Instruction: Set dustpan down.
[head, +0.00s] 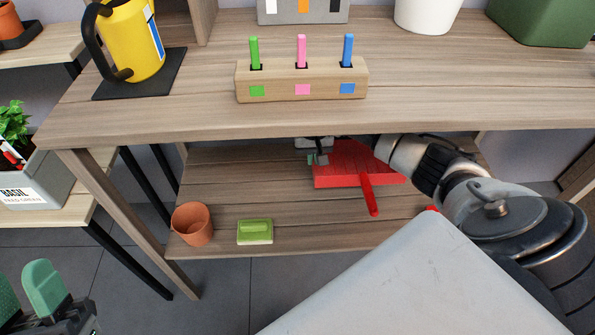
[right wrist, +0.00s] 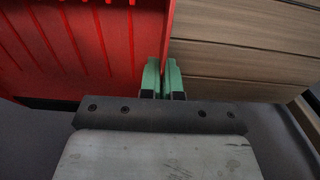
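A red dustpan (head: 335,180) is at the lower shelf under the table, its handle pointing to the front. It looks flat and low over the boards; I cannot tell whether it fully rests on them. My right gripper (head: 318,159) is at its left side in the head view. In the right wrist view the green fingers of the right gripper (right wrist: 161,78) are close together on the side wall of the dustpan (right wrist: 95,45). My left gripper (head: 24,282) is at the bottom left of the head view, fingers apart and empty, away from the dustpan.
The lower shelf (head: 330,223) also holds a terracotta pot (head: 192,225) and a green brush-like block (head: 255,232). The tabletop (head: 430,85) above holds a wooden holder (head: 300,80) and a yellow watering can (head: 130,40). Its front edge overhangs my right arm.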

